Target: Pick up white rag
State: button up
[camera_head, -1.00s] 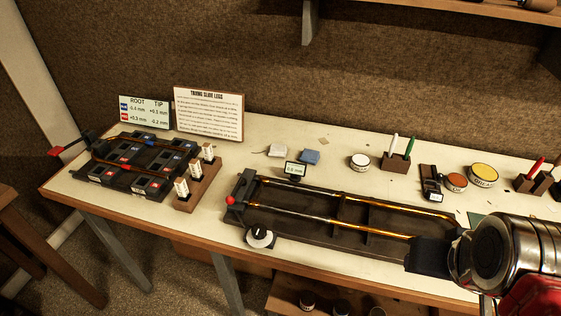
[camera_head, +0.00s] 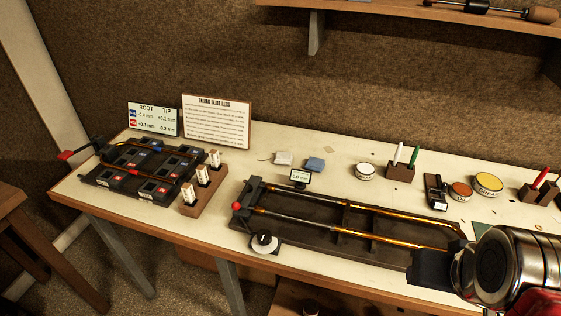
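The white rag (camera_head: 283,158) is a small, pale, folded cloth lying flat near the back of the bench, left of a blue rag (camera_head: 314,165). A small gap shows between the two cloths. My arm comes in at the lower right, with a black part, probably my gripper (camera_head: 432,270), at its end. It is over the right front of the slide fixture, well to the right and in front of the white rag. The fingers cannot be made out, so I cannot tell whether it is open or shut.
The long slide fixture (camera_head: 345,243) with brass tubes and a small display (camera_head: 301,177) stand in front of the rags. A white tin (camera_head: 365,171) and a pen block (camera_head: 400,172) are to their right. A framed sign (camera_head: 216,120) stands at the back left.

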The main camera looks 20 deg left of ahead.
aim_at(282, 158)
jog(key=u, duration=0.35)
jog(key=k, duration=0.45)
jog(key=u, duration=1)
jog(key=k, duration=0.9)
jog(key=u, duration=0.8)
jog(key=i, duration=1.75)
jog(key=z, duration=0.9)
jog(key=i, duration=0.7)
jog(key=z, duration=0.4)
